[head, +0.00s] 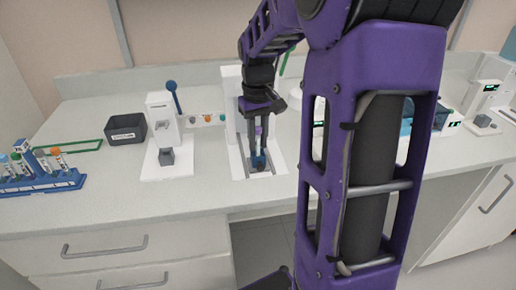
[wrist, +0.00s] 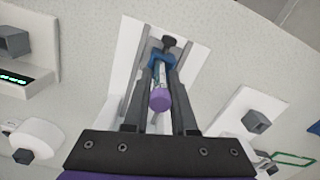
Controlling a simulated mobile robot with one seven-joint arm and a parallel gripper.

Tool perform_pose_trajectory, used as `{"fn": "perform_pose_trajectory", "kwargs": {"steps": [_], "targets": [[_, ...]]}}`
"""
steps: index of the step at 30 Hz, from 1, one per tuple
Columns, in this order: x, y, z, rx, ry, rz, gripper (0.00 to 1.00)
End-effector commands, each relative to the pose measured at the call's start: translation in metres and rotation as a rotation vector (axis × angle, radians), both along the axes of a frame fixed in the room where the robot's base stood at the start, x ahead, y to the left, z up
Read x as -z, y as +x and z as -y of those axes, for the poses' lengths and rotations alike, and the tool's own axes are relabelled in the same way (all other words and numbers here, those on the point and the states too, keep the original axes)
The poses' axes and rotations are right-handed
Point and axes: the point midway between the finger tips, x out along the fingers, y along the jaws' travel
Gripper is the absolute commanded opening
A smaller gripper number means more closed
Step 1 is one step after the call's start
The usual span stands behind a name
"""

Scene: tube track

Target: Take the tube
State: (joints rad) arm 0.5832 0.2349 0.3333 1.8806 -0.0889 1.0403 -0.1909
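A tube with a purple cap (wrist: 160,100) stands in a small blue holder on a white stand (head: 238,165). The blue holder (head: 259,161) also shows in the wrist view, just beyond the fingers. My gripper (wrist: 163,72) points down over the stand, with one finger on each side of the tube. The fingers look spread, with the tube between them and narrow gaps beside it. In the head view my gripper (head: 261,150) is low, close to the holder. The tube's lower end is hidden in the holder.
A blue rack (head: 40,182) with several tubes stands at the far left. A black bin (head: 125,128) and a white device (head: 163,135) with a grey block stand left of the stand. More devices stand at the right, partly hidden by my arm. The counter's front strip is clear.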

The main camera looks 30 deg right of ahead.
Motion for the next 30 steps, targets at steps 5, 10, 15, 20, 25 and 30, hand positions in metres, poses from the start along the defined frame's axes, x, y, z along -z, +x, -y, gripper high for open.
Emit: {"fn": "perform_pose_trajectory", "kwargs": {"steps": [5, 10, 15, 20, 25, 30], "targets": [[0.0, 0.0, 0.0, 0.0, 0.0, 0.0, 0.0], [0.0, 0.0, 0.0, 0.0, 0.0, 0.0, 0.0], [-0.007, 0.0, 0.0, 0.0, -0.001, 0.001, 0.0], [-0.036, 0.001, 0.0, 0.0, -0.002, 0.004, 0.0], [-0.071, 0.001, 0.0, 0.0, -0.002, 0.004, 0.0], [-0.093, 0.0, 0.0, 0.0, 0.0, 0.001, 0.0]]}}
